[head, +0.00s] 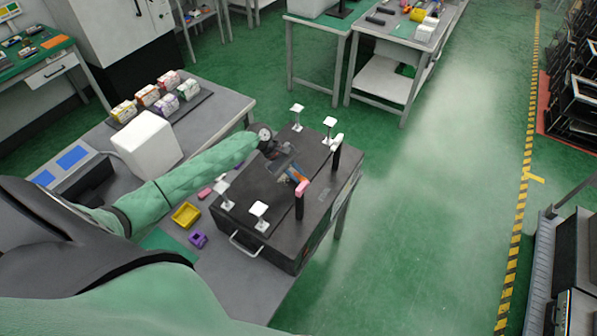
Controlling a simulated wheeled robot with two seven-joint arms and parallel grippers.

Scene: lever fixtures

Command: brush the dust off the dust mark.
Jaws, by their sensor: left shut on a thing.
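My left gripper (287,170) reaches over the black fixture box (240,212) on the grey table. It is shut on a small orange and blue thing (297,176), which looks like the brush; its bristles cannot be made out. It is held over the top of the box, close to the pink-topped black post (300,205). I cannot tell whether it touches the box. The dust mark cannot be made out at this size; the arm and gripper cover part of the box top. My right gripper is not in view.
Several white-capped posts (297,111) stand near the box top's corners. A second black lever post (336,155) rises at its right edge. Green floor right is open.

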